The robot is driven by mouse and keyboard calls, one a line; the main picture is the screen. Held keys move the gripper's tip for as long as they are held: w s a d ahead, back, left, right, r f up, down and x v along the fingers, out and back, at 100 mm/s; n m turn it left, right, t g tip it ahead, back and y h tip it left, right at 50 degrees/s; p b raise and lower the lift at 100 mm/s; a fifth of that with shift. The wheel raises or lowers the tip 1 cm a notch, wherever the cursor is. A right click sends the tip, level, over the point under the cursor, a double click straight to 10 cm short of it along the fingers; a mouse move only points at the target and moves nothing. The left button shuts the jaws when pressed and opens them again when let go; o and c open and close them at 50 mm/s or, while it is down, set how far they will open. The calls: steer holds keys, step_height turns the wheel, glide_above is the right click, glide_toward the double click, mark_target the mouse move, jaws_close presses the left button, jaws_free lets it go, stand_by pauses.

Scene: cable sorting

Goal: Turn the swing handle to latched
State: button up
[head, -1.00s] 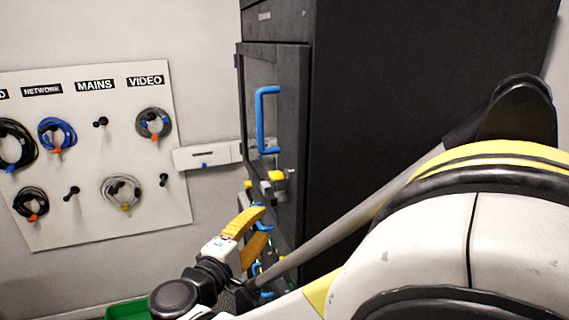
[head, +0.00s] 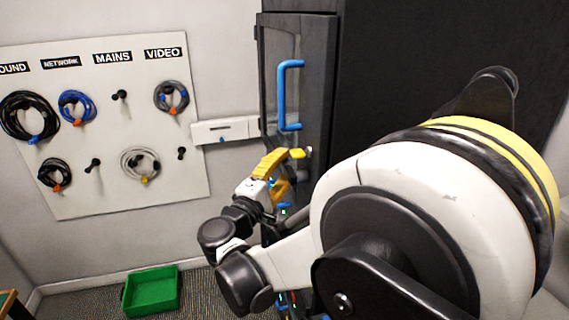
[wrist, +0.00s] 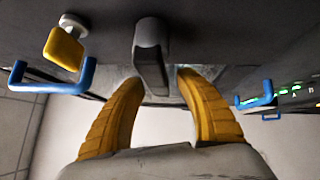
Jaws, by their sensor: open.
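In the wrist view, a dark grey handle (wrist: 151,52), which looks like the swing handle, sticks out from the dark cabinet door. Its free end lies between the tips of my gripper's two yellow fingers (wrist: 155,78). The fingers are open, with a gap on each side of it; I cannot tell whether either touches. The yellow tab also shows in the wrist view (wrist: 65,47), left of the grey handle.
A blue pull handle (head: 290,95) stands out from the cabinet door above my gripper. Another blue handle (wrist: 257,98) shows at right in the wrist view. A cable board (head: 100,190) hangs on the left wall. A green bin (head: 152,291) sits on the floor.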

jaws_close()
stand_by(0.5)
steer(key=n+g, duration=0.1)
steer(key=f+n+g+y+p, duration=0.1)
steer(key=shift+s+d+f+n, duration=0.1)
steer(key=shift+s+f+n, duration=0.1)
steer(key=shift+n, duration=0.1)
steer(key=s+d+f+n+g+p, duration=0.1)
steer(key=s+f+n+g+p, duration=0.3)
steer(key=g, duration=0.7)
steer(key=shift+s+d+f+n, duration=0.3)
steer(key=shift+s+n, duration=0.45)
steer(key=shift+n, duration=0.65)
